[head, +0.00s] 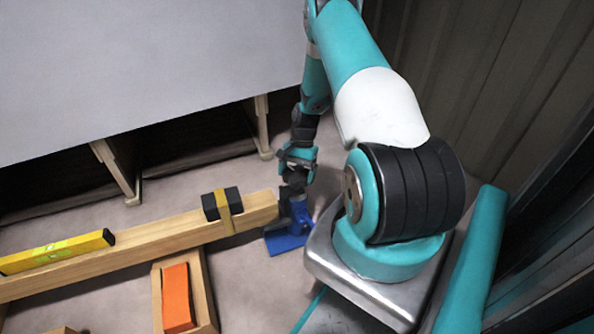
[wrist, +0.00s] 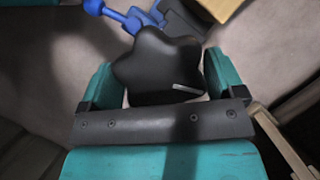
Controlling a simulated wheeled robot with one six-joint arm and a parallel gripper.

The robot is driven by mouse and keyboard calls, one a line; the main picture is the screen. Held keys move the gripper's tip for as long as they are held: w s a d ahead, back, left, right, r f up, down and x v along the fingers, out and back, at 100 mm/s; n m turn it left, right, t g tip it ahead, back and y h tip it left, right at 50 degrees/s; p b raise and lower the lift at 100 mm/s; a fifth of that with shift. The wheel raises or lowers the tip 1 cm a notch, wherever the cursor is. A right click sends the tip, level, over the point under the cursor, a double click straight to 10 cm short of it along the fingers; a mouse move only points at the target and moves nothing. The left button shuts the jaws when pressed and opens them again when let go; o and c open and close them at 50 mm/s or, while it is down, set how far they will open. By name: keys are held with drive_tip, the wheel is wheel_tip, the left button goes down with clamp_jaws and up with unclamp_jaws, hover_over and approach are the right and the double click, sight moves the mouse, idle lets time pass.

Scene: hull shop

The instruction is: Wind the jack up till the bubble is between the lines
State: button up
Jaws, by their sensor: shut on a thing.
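The blue jack (head: 288,236) stands on the floor at the right end of the wooden beam (head: 150,240). Its black lobed knob (wrist: 160,65) fills the middle of the wrist view, with the blue jack body (wrist: 150,18) behind it. My gripper (head: 297,165) comes down from above onto the knob. In the wrist view its two teal fingers (wrist: 160,85) are shut on the knob, one on each side. The yellow spirit level (head: 58,251) lies along the beam at the left. Its bubble is too small to read.
A black block with a yellow strap (head: 222,204) sits on the beam near the jack. An orange block (head: 177,298) lies in a wooden tray (head: 208,290) in front. A large grey panel on wooden legs (head: 118,170) stands behind.

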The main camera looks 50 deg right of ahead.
drive_tip(key=shift+f, duration=0.1)
idle(0.3)
drive_tip(key=o, duration=0.6)
drive_tip(key=p+v, duration=0.6)
drive_tip(key=v, duration=1.1)
drive_tip(key=shift+r, duration=0.2)
